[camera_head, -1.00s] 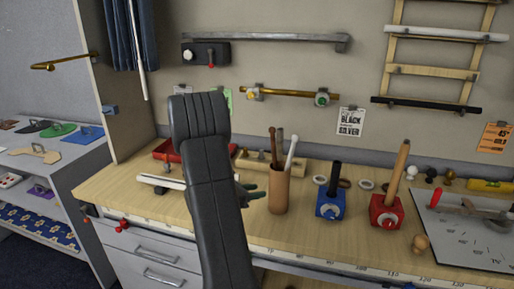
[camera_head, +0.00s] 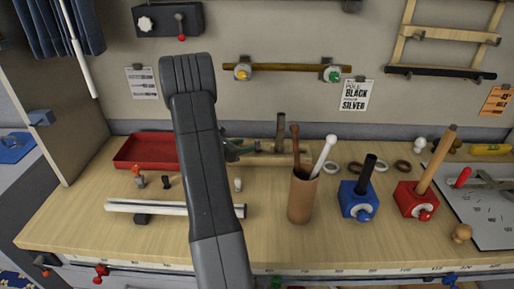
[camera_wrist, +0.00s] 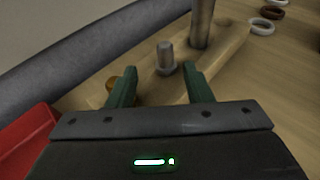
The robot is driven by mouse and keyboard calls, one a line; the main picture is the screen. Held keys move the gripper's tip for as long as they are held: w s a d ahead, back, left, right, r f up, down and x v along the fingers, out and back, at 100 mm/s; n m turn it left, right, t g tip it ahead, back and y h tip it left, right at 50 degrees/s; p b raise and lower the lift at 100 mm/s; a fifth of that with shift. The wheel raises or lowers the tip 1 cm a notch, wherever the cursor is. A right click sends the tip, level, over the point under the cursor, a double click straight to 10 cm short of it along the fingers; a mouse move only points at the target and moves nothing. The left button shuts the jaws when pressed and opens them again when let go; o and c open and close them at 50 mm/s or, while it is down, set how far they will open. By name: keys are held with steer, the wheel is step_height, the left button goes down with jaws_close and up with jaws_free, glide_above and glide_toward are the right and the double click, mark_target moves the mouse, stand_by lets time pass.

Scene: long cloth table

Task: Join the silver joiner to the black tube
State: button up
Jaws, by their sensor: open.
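A short silver cylinder, apparently the silver joiner (camera_wrist: 165,57), stands upright on a wooden block (camera_wrist: 228,48). In the wrist view it appears between and just beyond the fingertips of my gripper (camera_wrist: 160,78), which is open and empty. In the head view my gripper (camera_head: 238,150) is partly hidden by my arm, above the wooden block (camera_head: 268,159); the joiner is not clear there. A short black tube (camera_head: 368,169) stands upright in a blue holder (camera_head: 358,204). A long black bar (camera_head: 440,72) also lies on the wall rack.
A taller grey post (camera_wrist: 202,22) rises from the block close to the right finger. A red tray (camera_head: 147,151) lies to the left. A brown cup (camera_head: 302,199) with sticks stands right of my arm. A red holder (camera_head: 415,202) with a wooden rod stands right of the blue one.

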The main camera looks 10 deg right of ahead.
mark_target(251, 153)
steer(key=x, duration=0.2)
steer(key=p+x, duration=0.1)
steer(key=x, duration=0.1)
steer(key=shift+s+d+f+p, duration=0.1)
steer(key=shift+s+d+p, duration=0.05)
steer(key=shift+s+p, duration=0.2)
steer(key=shift+w+d+f, duration=0.25)
steer(key=shift+d, duration=0.1)
steer(key=c, duration=1)
jaws_close()
steer(key=shift+r, duration=0.15)
